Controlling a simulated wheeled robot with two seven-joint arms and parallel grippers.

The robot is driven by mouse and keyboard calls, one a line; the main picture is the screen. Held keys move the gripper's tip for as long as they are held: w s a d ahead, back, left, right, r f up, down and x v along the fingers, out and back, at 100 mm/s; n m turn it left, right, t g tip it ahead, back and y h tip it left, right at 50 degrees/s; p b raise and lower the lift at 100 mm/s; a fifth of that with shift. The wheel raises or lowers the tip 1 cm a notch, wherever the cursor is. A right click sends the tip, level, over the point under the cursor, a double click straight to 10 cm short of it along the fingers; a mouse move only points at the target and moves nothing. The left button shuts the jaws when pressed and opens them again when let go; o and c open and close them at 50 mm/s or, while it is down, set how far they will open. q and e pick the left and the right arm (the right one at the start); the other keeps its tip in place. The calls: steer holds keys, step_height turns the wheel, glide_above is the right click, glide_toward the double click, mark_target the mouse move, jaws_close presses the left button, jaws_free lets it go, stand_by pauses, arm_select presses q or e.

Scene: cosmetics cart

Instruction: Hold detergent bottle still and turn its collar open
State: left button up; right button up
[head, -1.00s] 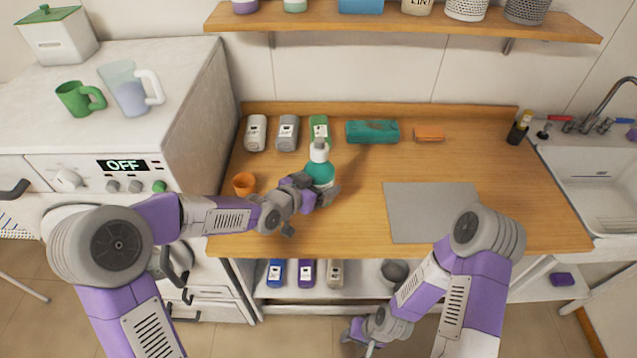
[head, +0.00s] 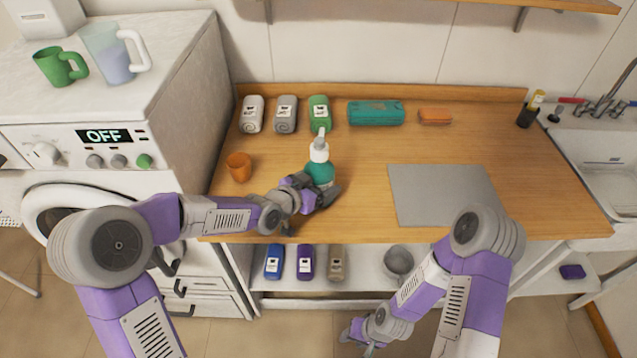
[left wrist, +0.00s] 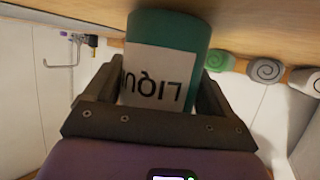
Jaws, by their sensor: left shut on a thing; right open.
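The teal detergent bottle (head: 320,172) with a white collar and pump top (head: 319,147) stands upright on the wooden counter. My left gripper (head: 322,193) is shut on the lower part of the bottle. The left wrist view shows the bottle's label (left wrist: 155,80) between the two fingers (left wrist: 160,100). The collar is above the gripper and uncovered in the head view; it is out of the left wrist view. My right gripper (head: 360,345) is open and empty, low in front of the counter, far from the bottle.
An orange cup (head: 239,167) stands left of the bottle. Rolled towels (head: 285,115), a teal pack (head: 375,113) and an orange block (head: 434,117) lie along the back. A grey mat (head: 441,195) lies to the right. A lower shelf holds several bottles (head: 305,262) and a grey bowl (head: 398,262).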

mark_target(325, 159)
steer(key=shift+f, duration=0.35)
stand_by(0.5)
steer(key=o, duration=0.3)
steer(key=shift+w+r, duration=0.15)
steer(key=shift+r, duration=0.05)
steer(key=shift+o, duration=1)
steer(key=w+a+r+t, duration=0.1)
steer(key=w+a+r, duration=0.1)
steer(key=w+r, duration=0.2)
steer(key=shift+w+a+r, duration=0.2)
steer(key=shift+r, duration=0.45)
steer(key=w+a+r+t+y, duration=0.1)
steer(key=w+a+r, duration=0.15)
steer(key=r, duration=0.45)
steer(key=w+a+r+t+y, duration=0.1)
steer(key=a+r+t, duration=0.1)
steer(key=a+r, duration=0.35)
steer(key=w+a+r+t, duration=0.1)
steer(key=w+r, duration=0.1)
steer(key=r, duration=0.7)
steer(key=w+d+r+n+t+y, duration=0.2)
steer(key=w+d+r+n+t, duration=0.25)
steer(key=r, duration=0.35)
steer(key=w+d+r+n+t+y, duration=0.2)
steer(key=w+d+r+n+t, duration=0.25)
steer(key=r, duration=0.35)
steer(key=x, duration=1.1)
steer(key=shift+s+a+r, duration=0.1)
steer(key=shift+s, duration=0.05)
